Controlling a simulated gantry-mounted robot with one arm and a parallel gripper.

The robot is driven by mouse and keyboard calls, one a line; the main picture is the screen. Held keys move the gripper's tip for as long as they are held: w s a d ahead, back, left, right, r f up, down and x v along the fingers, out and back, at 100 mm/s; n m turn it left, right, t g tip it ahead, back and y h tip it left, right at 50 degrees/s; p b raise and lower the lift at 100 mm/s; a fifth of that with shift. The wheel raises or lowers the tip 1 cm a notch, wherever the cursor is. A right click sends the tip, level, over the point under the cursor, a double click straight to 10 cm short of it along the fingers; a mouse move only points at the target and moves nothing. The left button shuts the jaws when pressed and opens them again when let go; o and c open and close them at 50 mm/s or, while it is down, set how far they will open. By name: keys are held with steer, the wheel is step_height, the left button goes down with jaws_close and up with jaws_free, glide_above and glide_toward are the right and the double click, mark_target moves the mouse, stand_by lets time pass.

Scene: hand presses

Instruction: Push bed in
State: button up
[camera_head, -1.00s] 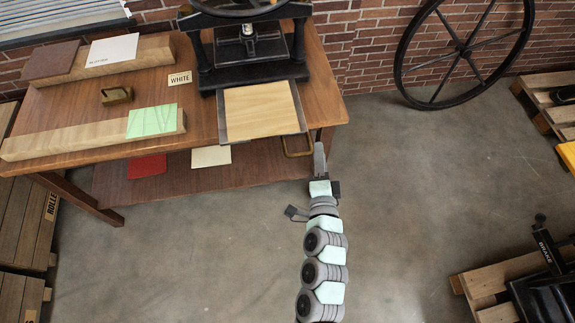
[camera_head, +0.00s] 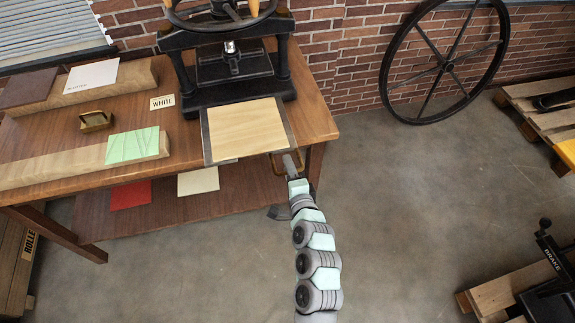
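The press bed (camera_head: 246,131) is a flat pale-wood board in a dark frame. It sticks out from the black hand press (camera_head: 228,70) towards the table's front edge. A brass-coloured loop handle (camera_head: 279,167) shows at the bed's front right. My gripper (camera_head: 293,163) is at this handle, at the front right corner of the bed. The fingers overlap the handle in the picture. I cannot tell whether they touch it or whether they are open or shut.
A spoked wheel (camera_head: 447,67) leans on the brick wall. Open floor lies right of my arm.

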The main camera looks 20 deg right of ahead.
steer(key=shift+x, duration=0.75)
jaws_close()
stand_by(1.0)
